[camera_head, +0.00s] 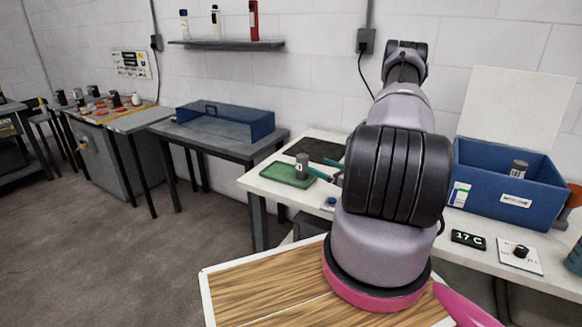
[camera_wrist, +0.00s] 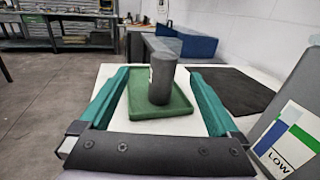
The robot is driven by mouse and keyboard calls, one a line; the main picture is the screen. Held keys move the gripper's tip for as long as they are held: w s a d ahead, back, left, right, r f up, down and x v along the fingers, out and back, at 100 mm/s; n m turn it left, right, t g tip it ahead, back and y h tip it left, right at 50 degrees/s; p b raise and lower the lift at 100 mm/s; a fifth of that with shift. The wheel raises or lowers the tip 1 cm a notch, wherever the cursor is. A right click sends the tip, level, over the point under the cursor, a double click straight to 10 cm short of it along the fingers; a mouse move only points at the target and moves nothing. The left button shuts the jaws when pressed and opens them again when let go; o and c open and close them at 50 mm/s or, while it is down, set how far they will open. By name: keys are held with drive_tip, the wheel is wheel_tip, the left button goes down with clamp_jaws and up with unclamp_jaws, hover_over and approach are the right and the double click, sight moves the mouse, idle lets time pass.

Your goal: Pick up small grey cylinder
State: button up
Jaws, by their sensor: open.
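The small grey cylinder (camera_head: 302,166) stands upright on a green tray (camera_head: 275,173) near the left end of the white table. In the wrist view the cylinder (camera_wrist: 163,80) shows between the two teal fingers, with a pale label on its left side. The green tray (camera_wrist: 140,113) lies under it. My gripper (camera_head: 322,168) is open and empty, just right of the cylinder in the head view. In the wrist view my gripper (camera_wrist: 159,73) has one finger on each side of the cylinder's outline, with gaps on both sides. Whether the tips reach alongside it, I cannot tell.
A dark mat (camera_head: 308,150) lies behind the tray. A blue bin (camera_head: 505,190) holding another grey cylinder (camera_head: 519,168) stands at the right. In the wrist view, a grey item labelled LOW (camera_wrist: 292,130) is close on the right. A blue open box (camera_head: 228,119) sits on another table.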

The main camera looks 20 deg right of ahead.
sight(307, 164)
drive_tip(key=shift+s+d+f+m+h, duration=0.1)
drive_tip(key=shift+f+m+h, duration=0.1)
drive_tip(key=shift+f, duration=0.15)
drive_tip(key=shift+d+f+m+h, duration=0.1)
drive_tip(key=shift+f+m, duration=0.1)
drive_tip(key=shift+f, duration=0.35)
drive_tip(key=x, duration=1.1)
drive_tip(key=shift+d, duration=0.1)
clamp_jaws()
